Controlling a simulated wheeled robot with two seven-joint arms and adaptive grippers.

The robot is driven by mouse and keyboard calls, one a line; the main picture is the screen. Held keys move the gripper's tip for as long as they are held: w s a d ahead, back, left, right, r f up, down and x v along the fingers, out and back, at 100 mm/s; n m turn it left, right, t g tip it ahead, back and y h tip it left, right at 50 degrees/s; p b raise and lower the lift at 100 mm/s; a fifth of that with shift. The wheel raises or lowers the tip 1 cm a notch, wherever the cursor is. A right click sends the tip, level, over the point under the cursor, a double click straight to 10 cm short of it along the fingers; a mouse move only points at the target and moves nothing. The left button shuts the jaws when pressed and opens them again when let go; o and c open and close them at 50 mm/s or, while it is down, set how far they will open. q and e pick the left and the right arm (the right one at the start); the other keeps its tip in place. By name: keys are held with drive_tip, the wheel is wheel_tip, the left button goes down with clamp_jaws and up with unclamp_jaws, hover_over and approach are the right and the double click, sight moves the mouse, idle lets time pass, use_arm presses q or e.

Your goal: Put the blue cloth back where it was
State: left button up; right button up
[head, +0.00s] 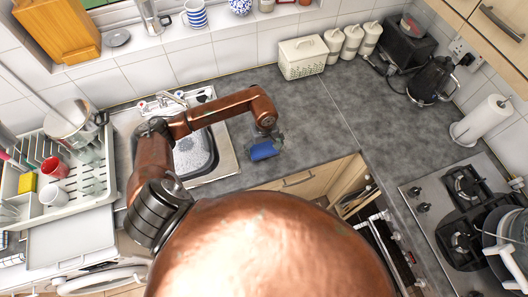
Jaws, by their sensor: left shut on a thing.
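The blue cloth (264,151) is at the end of my left arm, over the grey counter just right of the sink. My left gripper (268,138) is shut on it from above. I cannot tell whether the cloth touches the counter. The sink (224,160) is filled with white suds, and my left arm crosses over it. My right gripper is not in view.
A dish rack (97,187) with cups and a yellow sponge (27,183) stands left of the sink. A kettle (432,80) and hob (459,205) are at right. The middle counter is clear.

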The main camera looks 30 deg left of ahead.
sight(264, 150)
use_arm(q)
wheel_tip(264, 150, down, 2)
drive_tip(key=shift+s+f+p, duration=0.1)
drive_tip(key=shift+s+p, duration=0.05)
drive_tip(key=shift+p, duration=0.35)
drive_tip(key=shift+f, duration=0.25)
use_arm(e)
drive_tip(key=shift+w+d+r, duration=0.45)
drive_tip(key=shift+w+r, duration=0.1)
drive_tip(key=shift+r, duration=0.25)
use_arm(q)
drive_tip(key=shift+f, duration=0.1)
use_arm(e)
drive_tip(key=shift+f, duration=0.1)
use_arm(q)
drive_tip(key=shift+f, duration=0.1)
drive_tip(key=o, duration=1)
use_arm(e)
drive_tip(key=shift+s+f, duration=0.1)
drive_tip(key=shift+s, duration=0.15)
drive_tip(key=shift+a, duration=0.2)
